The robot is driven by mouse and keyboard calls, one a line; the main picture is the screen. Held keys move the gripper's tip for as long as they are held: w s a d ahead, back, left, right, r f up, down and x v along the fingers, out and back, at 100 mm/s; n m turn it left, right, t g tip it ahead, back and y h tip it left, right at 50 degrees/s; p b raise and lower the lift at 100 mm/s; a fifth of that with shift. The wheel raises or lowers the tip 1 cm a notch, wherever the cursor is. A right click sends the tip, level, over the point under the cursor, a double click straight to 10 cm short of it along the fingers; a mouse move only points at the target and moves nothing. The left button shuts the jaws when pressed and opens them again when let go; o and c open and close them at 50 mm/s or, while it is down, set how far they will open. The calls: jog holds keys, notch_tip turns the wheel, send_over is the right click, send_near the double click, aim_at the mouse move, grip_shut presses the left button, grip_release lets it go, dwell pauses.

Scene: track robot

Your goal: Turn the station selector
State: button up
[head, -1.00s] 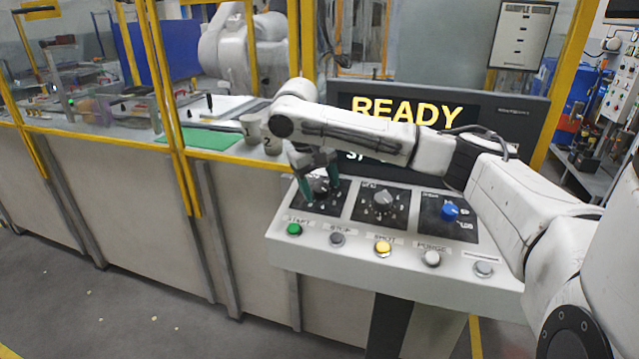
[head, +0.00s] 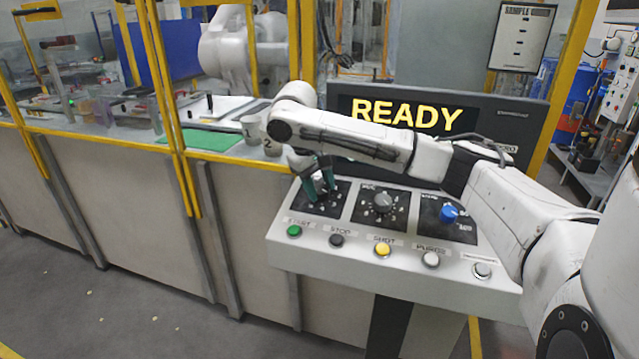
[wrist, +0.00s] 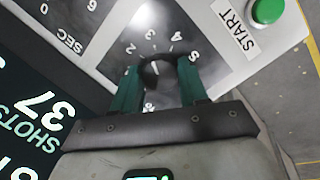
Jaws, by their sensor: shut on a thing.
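The leftmost dial on the sloped console has a dark round knob on a black plate (head: 338,194). In the wrist view the knob (wrist: 158,72) sits amid a ring of white numbers, among them 2, 3, 4 and 5. My gripper (head: 320,188) is over this dial with its two green fingers down on either side of the knob. In the wrist view my gripper (wrist: 161,80) is shut on the knob. In the head view the fingers hide most of the knob, and I cannot tell which number it points to.
To the right are a grey middle dial (head: 383,202) and a blue knob (head: 449,212). A row of buttons, including a green START button (head: 294,231) and a yellow one (head: 383,249), lines the console's front. Behind stands a screen (head: 405,115) reading READY.

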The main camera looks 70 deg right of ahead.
jog(key=n+h+p, duration=0.1)
jog(key=n+p, duration=0.2)
jog(key=n, duration=0.2)
jog(key=shift+r, duration=0.15)
jog(key=n+h+p, duration=0.1)
jog(key=n+p, duration=0.1)
jog(key=n, duration=0.3)
jog(key=shift+s+n, duration=0.1)
jog(key=shift+n, duration=0.3)
jog(key=n+t, duration=0.1)
jog(key=n, duration=0.5)
jog(key=shift+h, duration=0.3)
jog(key=n+t, duration=0.1)
jog(key=n, duration=0.5)
jog(key=shift+b, duration=0.35)
jog(key=o, duration=1)
jog(key=shift+o, duration=0.2)
